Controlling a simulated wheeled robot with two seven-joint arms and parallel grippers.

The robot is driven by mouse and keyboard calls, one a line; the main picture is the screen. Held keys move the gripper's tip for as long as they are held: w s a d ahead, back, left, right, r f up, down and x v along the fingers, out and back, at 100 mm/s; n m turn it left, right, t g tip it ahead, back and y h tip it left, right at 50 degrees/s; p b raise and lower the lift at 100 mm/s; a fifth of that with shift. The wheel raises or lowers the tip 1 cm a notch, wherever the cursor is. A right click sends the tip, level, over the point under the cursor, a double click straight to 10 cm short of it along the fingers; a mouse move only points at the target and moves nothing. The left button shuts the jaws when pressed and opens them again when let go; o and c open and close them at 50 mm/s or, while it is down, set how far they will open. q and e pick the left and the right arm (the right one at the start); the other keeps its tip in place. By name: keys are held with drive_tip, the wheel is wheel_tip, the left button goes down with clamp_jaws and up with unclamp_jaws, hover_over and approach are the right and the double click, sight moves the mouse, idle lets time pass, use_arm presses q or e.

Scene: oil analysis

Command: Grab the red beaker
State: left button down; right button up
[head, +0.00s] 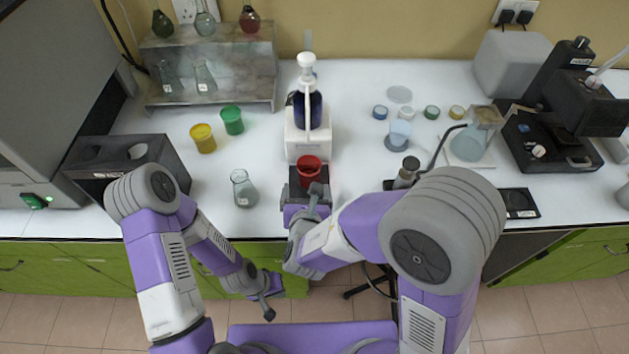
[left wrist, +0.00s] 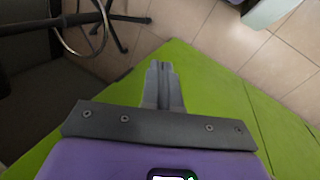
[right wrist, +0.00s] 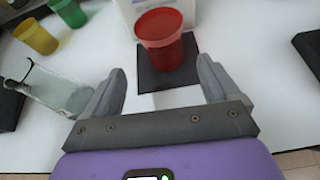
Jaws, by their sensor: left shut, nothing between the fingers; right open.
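The red beaker (head: 308,169) stands upright on a dark square pad in front of the white bottle stand. In the right wrist view the red beaker (right wrist: 160,38) is ahead of my fingers, near the middle of the gap and beyond the tips. My right gripper (head: 311,196) is open and empty, just in front of the beaker on the near side; it also shows in the right wrist view (right wrist: 162,80). My left gripper (head: 269,304) is shut and empty, low in front of the green cabinet, away from the beaker; its closed fingers show in the left wrist view (left wrist: 158,80).
Yellow (head: 203,138) and green (head: 232,120) beakers stand farther left. A dark-blue bottle (head: 308,109) is behind the red beaker. Small jars and instruments stand to the right.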

sight(309, 180)
drive_tip(key=shift+w, duration=0.4)
drive_tip(key=x, duration=0.2)
drive_tip(key=b+x, duration=0.1)
drive_tip(key=x, duration=0.3)
drive_tip(key=shift+w+d+f+b, duration=0.1)
drive_tip(key=shift+d+f+b, duration=0.05)
drive_tip(key=shift+d+b, duration=0.2)
drive_tip(key=shift+w+f, duration=0.15)
drive_tip(key=shift+w, duration=0.3)
drive_tip(key=c, duration=1.2)
